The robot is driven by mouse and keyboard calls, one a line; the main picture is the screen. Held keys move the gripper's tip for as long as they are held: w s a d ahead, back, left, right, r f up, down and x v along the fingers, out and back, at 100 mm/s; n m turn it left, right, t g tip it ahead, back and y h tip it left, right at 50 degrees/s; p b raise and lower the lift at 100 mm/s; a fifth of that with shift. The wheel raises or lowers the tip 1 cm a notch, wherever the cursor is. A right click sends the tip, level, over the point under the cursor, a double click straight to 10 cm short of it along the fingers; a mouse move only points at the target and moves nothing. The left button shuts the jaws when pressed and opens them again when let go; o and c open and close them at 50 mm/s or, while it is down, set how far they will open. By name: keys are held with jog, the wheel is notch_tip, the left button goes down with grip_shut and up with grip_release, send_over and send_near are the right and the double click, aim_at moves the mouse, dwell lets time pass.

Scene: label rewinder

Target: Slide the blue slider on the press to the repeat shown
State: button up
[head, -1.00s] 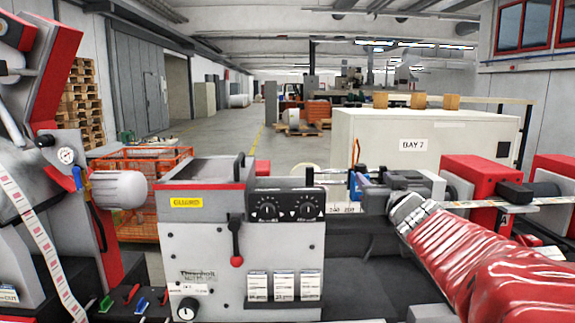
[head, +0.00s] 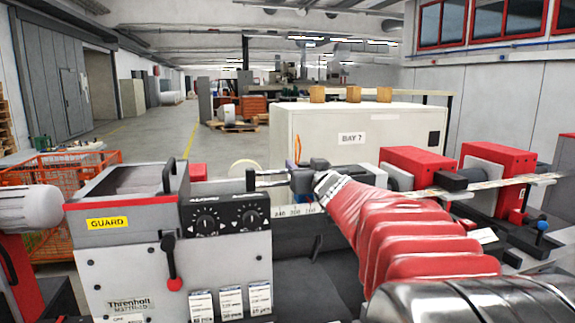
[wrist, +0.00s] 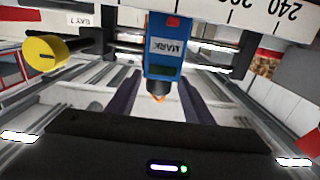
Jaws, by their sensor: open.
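A white scale (wrist: 235,12) with 240 readable runs along the top right. The repeat value is not readable.
The press body (head: 180,265) with its GUARD cover and dial panel (head: 222,214) stands left. A yellow knob (wrist: 45,61) is left of the slider. Red blocks (head: 415,165) on the machine stand right. A cream cabinet marked BAY 7 (head: 320,150) is behind.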

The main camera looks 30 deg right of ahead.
jog(key=shift+d, duration=0.1)
jog(key=shift+c, duration=0.4)
grip_shut()
